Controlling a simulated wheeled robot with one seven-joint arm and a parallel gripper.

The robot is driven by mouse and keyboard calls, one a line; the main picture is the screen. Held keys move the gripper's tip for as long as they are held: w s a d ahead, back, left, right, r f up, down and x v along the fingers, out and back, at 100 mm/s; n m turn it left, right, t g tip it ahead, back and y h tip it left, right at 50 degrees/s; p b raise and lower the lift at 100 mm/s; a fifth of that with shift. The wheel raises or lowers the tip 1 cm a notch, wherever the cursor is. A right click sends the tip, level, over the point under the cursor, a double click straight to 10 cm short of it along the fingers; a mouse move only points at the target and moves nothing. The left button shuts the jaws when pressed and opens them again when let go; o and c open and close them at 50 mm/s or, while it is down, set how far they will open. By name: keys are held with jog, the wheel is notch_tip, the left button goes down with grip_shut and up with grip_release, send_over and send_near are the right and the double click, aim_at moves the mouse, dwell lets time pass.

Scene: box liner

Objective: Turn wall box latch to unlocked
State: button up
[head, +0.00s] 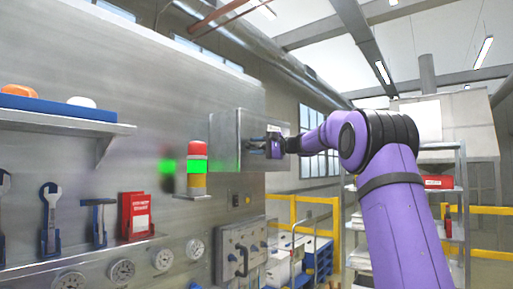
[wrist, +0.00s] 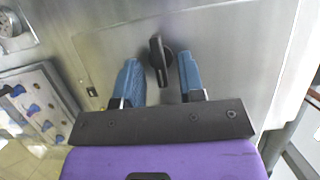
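The wall box (head: 228,138) is a grey metal box on the steel wall, left of my purple arm in the head view. Its door (wrist: 222,58) fills the upper part of the wrist view. The latch (wrist: 157,60) is a black handle on a round base, standing roughly upright in the wrist picture. My gripper (wrist: 156,72) is open, with one blue finger on each side of the latch and a visible gap to each. In the head view my gripper (head: 272,142) is at the box front and hides the latch.
A red, green and amber signal light (head: 197,170) stands left of the box. Below the box is a grey panel (head: 240,252) with a handle. A shelf (head: 60,118) and hung tools are at left. A rack (head: 455,200) stands behind my arm.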

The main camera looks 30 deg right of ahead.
jog(key=v, duration=1.1)
jog(key=shift+w+a, duration=0.1)
jog(key=s+a+f+n+g+h, duration=0.15)
jog(key=s+a+f, duration=0.25)
jog(key=a, duration=0.4)
jog(key=s+a+f+n+g+h, duration=0.1)
jog(key=s+a+f+g+h, duration=0.15)
jog(key=s+a+f, duration=0.4)
jog(key=s+a+f+n+g+h, duration=0.1)
jog(key=s+a+g, duration=0.2)
jog(key=a, duration=0.6)
jog(key=s+a+f+n+h, duration=0.1)
jog(key=s+f+n+h, duration=0.2)
jog(key=s+f, duration=0.6)
jog(key=s+a+f+n+g+h, duration=0.1)
jog(key=s+a+f+n+h, duration=0.1)
jog(key=s+f, duration=0.7)
jog(key=s+n+h, duration=0.1)
jog(key=s+h, duration=0.1)
jog(key=s, duration=0.3)
jog(key=shift+s+f, duration=0.15)
jog(key=shift+s, duration=0.25)
